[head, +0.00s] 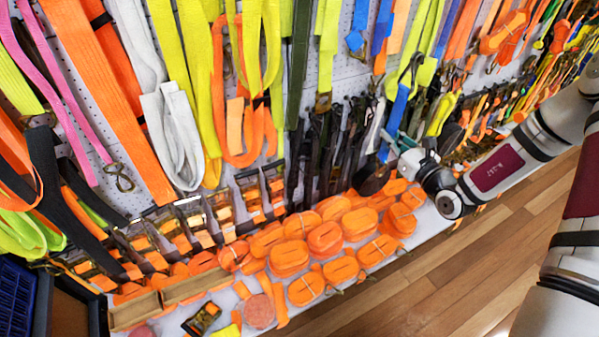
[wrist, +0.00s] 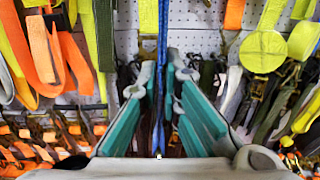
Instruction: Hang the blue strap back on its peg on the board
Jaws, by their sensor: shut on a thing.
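The blue strap (head: 398,108) hangs as a narrow vertical band in front of the board in the head view. In the wrist view the blue strap (wrist: 162,40) runs straight down between the green-lined fingers. My gripper (head: 397,143) is shut on the strap at its lower part; its fingers also show in the wrist view (wrist: 161,88). The white perforated board (head: 341,75) is behind, also visible in the wrist view (wrist: 208,42). A dark loop shows near the strap's upper end in the head view. I cannot tell which peg is the strap's own.
Yellow straps (head: 437,40), orange straps (head: 95,85) and dark straps (head: 330,140) crowd the board on both sides. Several orange strap rolls (head: 325,238) cover the white shelf below. Wooden floor (head: 460,270) is clear in front of the shelf.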

